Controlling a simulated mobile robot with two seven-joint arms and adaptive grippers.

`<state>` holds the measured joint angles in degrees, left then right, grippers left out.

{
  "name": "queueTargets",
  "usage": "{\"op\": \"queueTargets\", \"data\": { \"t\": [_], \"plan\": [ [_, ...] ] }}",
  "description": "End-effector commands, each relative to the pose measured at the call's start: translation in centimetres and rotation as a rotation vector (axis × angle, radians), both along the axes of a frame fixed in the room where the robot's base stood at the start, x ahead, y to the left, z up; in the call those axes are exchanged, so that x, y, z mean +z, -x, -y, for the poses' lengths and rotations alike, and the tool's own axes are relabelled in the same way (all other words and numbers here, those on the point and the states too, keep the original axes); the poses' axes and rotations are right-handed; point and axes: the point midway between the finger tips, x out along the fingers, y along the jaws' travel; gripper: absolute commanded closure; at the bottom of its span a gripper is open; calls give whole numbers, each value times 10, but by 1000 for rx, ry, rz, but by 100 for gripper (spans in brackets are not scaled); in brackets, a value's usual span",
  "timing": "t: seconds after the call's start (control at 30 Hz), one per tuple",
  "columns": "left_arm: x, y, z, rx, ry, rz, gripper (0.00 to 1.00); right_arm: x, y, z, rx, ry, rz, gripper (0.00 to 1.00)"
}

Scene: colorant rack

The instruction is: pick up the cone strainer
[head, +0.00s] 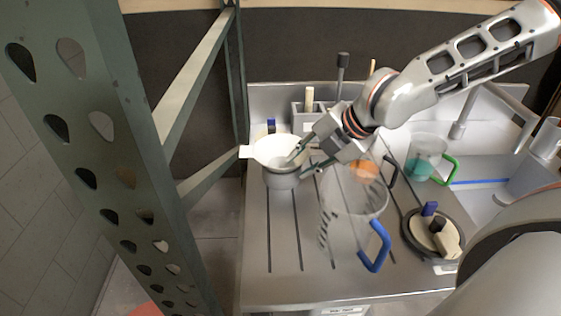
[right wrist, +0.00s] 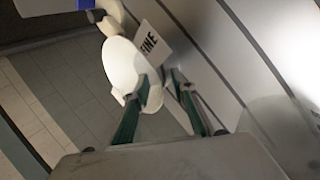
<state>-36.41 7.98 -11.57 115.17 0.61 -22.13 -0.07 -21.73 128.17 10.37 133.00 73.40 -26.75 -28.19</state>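The white cone strainer (head: 268,150) sits mouth up in a grey cup (head: 281,181) at the left back of the metal counter, with a pale tab at its left rim. In the right wrist view the strainer (right wrist: 121,62) shows as a white round shape beside a tag marked FINE (right wrist: 152,41). My right gripper (head: 300,166) is open and reaches in from the right at the strainer's right rim. One finger overlaps the strainer in the right wrist view (right wrist: 160,82), the other is apart from it. Contact cannot be told. My left gripper is not in view.
A green perforated rack post (head: 110,130) stands close at the left. A clear pitcher with a blue handle (head: 377,247) stands in front of my right arm. A green-handled pitcher (head: 427,158) and a round dark dish (head: 412,236) with brushes are to the right. The front left counter is clear.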

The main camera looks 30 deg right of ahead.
Motion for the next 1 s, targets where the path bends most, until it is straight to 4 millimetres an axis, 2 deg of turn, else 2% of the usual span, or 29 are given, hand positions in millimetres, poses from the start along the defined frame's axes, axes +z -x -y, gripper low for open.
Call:
{"op": "queueTargets", "data": {
  "t": [0.17, 0.3, 0.77, 0.87, 1.0],
  "plan": [
    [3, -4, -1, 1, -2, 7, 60, 2, 0, 0, 0, 0, 2, 74],
    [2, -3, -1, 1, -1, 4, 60, 2, 0, 0, 0, 0, 2, 100],
    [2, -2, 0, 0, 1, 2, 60, 6, 0, 0, 0, 0, 2, 100],
    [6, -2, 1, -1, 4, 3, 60, 14, 0, 0, 1, 3, 4, 100],
    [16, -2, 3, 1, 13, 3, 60, 37, -1, 1, 0, 5, 8, 100]
  ]
}}
